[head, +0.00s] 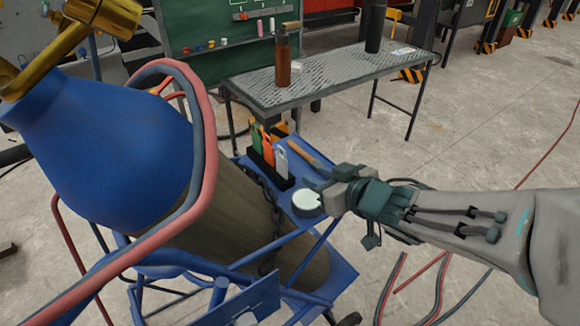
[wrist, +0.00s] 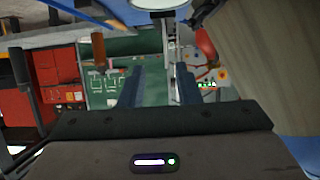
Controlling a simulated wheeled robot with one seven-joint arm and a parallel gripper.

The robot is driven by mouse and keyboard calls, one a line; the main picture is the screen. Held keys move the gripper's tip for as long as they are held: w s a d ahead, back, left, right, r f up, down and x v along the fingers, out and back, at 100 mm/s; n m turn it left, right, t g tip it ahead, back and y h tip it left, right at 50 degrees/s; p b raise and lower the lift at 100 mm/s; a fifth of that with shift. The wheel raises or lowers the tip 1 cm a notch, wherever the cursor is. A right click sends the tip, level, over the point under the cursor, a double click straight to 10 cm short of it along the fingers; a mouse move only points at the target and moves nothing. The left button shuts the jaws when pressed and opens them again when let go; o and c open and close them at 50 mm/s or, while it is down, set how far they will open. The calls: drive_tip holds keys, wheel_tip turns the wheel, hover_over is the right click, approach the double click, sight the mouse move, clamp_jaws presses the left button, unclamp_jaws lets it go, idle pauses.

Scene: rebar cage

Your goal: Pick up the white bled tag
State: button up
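The white tag (head: 280,160) stands upright in a black holder (head: 268,172) on the blue cart shelf, at the right end of a row with an orange tag (head: 266,145) and a green tag (head: 255,134). My gripper (head: 318,186) is to the right of the white tag, above the shelf and apart from it. In the wrist view, my gripper (wrist: 158,85) has its two fingers apart with nothing held. A narrow pale strip (wrist: 171,42), apparently the white tag, shows ahead between the fingers, nearer the right one.
A white round object (head: 307,202) sits on the shelf just below my gripper. A wooden-handled tool (head: 303,151) lies behind. A blue gas cylinder (head: 110,150) with red hoses stands left of the tags. A metal table (head: 330,75) stands behind.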

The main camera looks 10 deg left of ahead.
sight(283, 167)
drive_tip(key=shift+s+a+f, duration=0.1)
drive_tip(key=shift+a+f, duration=0.15)
drive_tip(key=shift+w+a+f+p, duration=0.1)
drive_tip(key=shift+w+a+p, duration=0.25)
drive_tip(key=shift+a+p, duration=0.25)
drive_tip(key=shift+w+a+f+p, duration=0.3)
drive_tip(key=shift+w+a+p, duration=0.1)
drive_tip(key=shift+p, duration=0.25)
drive_tip(key=shift+w+a+f+p, duration=0.1)
drive_tip(key=shift+w+a+p, duration=0.4)
drive_tip(key=shift+p, duration=0.75)
drive_tip(key=shift+w+a+f+p, duration=0.35)
drive_tip(key=shift+w+a+p, duration=0.1)
drive_tip(key=shift+p, duration=0.65)
drive_tip(key=shift+f+b+x, duration=0.25)
drive_tip(key=shift+b+x, duration=0.1)
drive_tip(key=shift+x, duration=0.8)
drive_tip(key=shift+b+x, duration=0.4)
drive_tip(key=shift+x, duration=2.5)
drive_tip(key=shift+s+f, duration=0.1)
drive_tip(key=shift+s, duration=0.05)
clamp_jaws()
